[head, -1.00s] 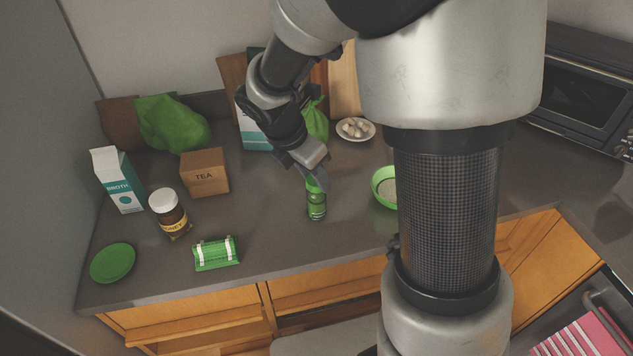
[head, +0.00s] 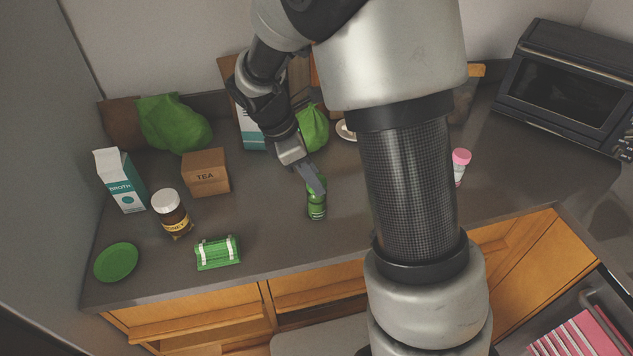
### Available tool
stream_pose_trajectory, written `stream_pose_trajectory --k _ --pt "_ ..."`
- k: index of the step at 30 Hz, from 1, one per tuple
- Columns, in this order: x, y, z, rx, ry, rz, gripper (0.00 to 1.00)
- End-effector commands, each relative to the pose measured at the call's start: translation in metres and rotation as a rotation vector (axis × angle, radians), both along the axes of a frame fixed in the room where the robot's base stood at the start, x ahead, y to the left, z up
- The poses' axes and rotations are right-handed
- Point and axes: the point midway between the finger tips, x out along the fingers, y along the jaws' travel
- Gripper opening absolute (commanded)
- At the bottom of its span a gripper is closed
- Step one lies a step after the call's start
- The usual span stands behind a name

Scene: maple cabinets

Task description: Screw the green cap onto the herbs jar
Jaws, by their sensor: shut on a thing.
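The herbs jar (head: 317,211) is a small green jar standing upright on the grey counter, near the middle of the head view. My gripper (head: 317,188) points down at the top of the jar from the back left. It is shut on the green cap (head: 309,188), which shows only as a small green patch beside the fingers. The cap is at the jar's mouth. The fingers hide most of it, and I cannot tell how far it is threaded on.
A green bundle with white bands (head: 218,251), a honey jar (head: 171,214), a tea box (head: 206,172), a broth carton (head: 121,180) and a green plate (head: 116,262) stand left. A pink-capped shaker (head: 460,166) is right, before a toaster oven (head: 565,85). My arm blocks the counter between.

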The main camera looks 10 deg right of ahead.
Motion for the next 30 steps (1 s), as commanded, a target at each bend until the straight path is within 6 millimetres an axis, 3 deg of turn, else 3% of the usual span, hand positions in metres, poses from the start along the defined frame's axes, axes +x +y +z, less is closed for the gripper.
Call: stream_pose_trajectory --k 15,30 --pt "0.0039 -0.0006 -0.0018 0.002 0.002 -0.478 0.13" --pt "0.0040 -0.0009 -0.0031 0.002 0.001 -0.541 0.13"
